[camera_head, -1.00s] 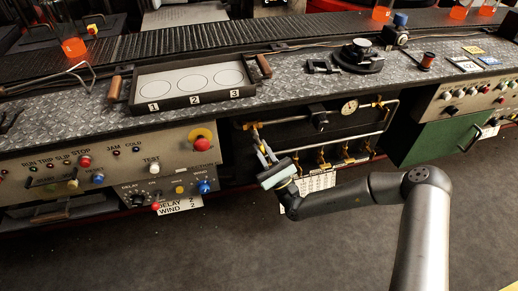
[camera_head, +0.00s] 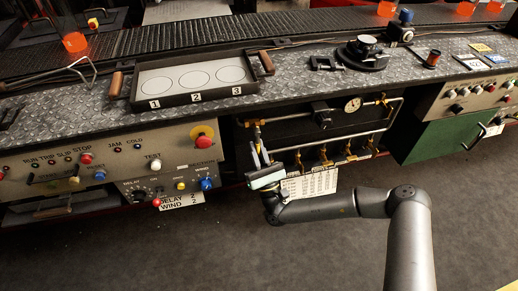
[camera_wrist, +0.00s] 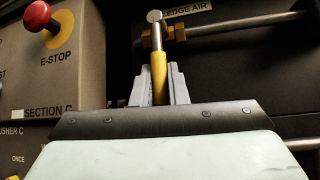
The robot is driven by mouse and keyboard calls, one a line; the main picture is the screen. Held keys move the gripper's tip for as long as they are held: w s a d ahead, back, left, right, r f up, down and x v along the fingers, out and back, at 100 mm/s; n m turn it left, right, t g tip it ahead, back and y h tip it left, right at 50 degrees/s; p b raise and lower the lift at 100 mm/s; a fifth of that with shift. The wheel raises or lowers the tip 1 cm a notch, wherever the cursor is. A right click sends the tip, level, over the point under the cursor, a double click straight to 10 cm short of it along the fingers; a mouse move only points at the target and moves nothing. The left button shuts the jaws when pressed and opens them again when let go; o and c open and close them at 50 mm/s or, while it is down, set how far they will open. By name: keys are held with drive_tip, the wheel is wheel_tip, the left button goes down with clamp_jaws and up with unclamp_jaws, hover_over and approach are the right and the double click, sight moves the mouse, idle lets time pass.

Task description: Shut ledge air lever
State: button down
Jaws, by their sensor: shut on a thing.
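The ledge air lever (camera_wrist: 158,75) has a yellow handle and a metal stem with a round end. It points down, across the line of its pipe, beneath a label of which "EDGE AIR" (camera_wrist: 188,9) is readable. My gripper (camera_wrist: 160,88) is shut on the yellow handle, with one grey finger on each side. In the head view my gripper (camera_head: 258,158) is at the left end of the pipe panel under the bench, and the lever there is small and partly hidden by the fingers.
A red E-STOP button (camera_wrist: 37,16) on the control panel stands to the left. A horizontal pipe (camera_wrist: 240,24) runs right from the lever. Several brass valves (camera_head: 324,154) and a white chart (camera_head: 310,183) are right of my gripper. The floor in front is clear.

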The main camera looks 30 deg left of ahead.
drive_tip(key=c, duration=1.4)
unclamp_jaws()
drive_tip(key=shift+c, duration=0.2)
drive_tip(key=shift+f, duration=0.1)
drive_tip(key=v, duration=1.7)
drive_tip(key=shift+s+d, duration=0.1)
